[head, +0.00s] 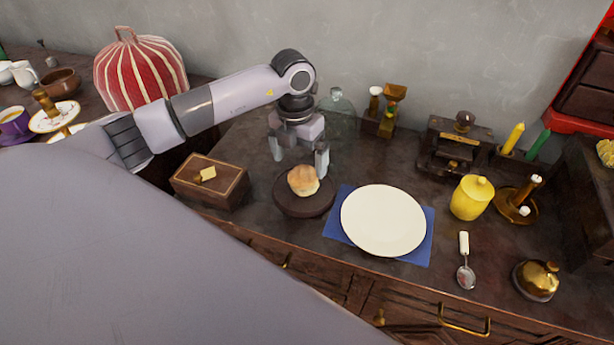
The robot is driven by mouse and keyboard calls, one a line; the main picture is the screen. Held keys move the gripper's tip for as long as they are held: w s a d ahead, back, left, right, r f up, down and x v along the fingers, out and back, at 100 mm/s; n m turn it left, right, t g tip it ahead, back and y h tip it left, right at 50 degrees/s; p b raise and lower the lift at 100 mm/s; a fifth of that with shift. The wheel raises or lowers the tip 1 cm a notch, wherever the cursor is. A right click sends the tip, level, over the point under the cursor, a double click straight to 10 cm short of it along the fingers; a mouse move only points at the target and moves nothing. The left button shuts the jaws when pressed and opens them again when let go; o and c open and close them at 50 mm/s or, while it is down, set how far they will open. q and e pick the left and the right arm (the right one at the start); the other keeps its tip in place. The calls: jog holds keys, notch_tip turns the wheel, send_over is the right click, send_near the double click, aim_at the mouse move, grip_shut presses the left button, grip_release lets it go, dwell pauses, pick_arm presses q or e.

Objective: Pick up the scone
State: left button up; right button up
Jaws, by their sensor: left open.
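The scone (303,180) is a small golden-brown bun on a round dark wooden board (303,207) near the middle of the counter. My left gripper (299,160) points down above and just behind the scone. Its two fingers are spread apart, one to the left and one to the right, with nothing held between them. The right finger's tip is close to the scone's upper right side; I cannot tell whether it touches. My right gripper does not show.
A white plate (383,220) on a blue napkin (428,244) lies right of the board. A wooden box (210,183) stands left. A glass jar (337,113) and small bottles (386,110) stand behind. A yellow pot (471,198), spoon (465,262) and brass bell (536,280) are farther right.

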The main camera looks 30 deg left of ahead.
aim_at(303, 173)
pick_arm(q)
jog(key=f, duration=0.5)
jog(key=shift+d+f, duration=0.25)
jog(key=shift+d, duration=0.15)
jog(key=shift+c, duration=0.3)
jog(key=c, duration=1.1)
jog(key=shift+o, duration=0.2)
jog(key=shift+r, duration=0.15)
